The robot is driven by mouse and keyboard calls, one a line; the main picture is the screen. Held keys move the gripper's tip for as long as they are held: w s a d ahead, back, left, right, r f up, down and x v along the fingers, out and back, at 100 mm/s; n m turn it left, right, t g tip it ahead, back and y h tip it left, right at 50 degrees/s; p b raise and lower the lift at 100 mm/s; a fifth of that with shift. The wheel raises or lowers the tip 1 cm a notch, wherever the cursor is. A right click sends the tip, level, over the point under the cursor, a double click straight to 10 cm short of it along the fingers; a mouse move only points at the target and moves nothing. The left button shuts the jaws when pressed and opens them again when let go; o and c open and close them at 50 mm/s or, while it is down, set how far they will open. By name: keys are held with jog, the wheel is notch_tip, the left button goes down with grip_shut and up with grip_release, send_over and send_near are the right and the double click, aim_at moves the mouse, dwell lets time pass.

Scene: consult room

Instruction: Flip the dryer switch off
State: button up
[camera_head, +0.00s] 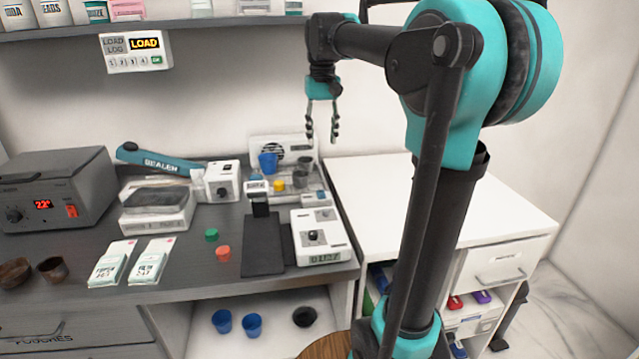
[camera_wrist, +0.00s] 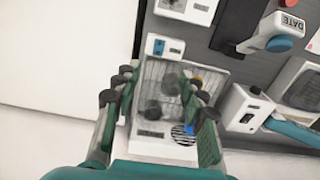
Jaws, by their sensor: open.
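My gripper (camera_head: 322,138) is open and empty, pointing down above the back right of the grey counter. A white unit with a round fan grille and rack (camera_head: 283,148) stands below it and looks like the dryer, though no label confirms this. In the wrist view the unit (camera_wrist: 147,146) lies between and beyond my fingers (camera_wrist: 158,80). A small white box with a blue switch-like part (camera_wrist: 166,47) sits at its upper left edge there. The switch's position is too small to read. Blue, yellow and grey cups stand in the rack. My fingers appear apart from the unit.
A grey box with a red display and red switch (camera_head: 72,210) stands at the left. A sealer (camera_head: 160,160), a date stamp (camera_head: 258,190) and a white device with a knob (camera_head: 318,240) are nearby. The white cabinet top (camera_head: 430,190) at the right is clear. A shelf (camera_head: 200,27) runs above.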

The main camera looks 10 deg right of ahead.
aim_at(322, 197)
notch_tip(322, 197, down, 17)
jog(key=shift+f, duration=0.1)
dwell(0.5)
jog(key=shift+c, duration=0.6)
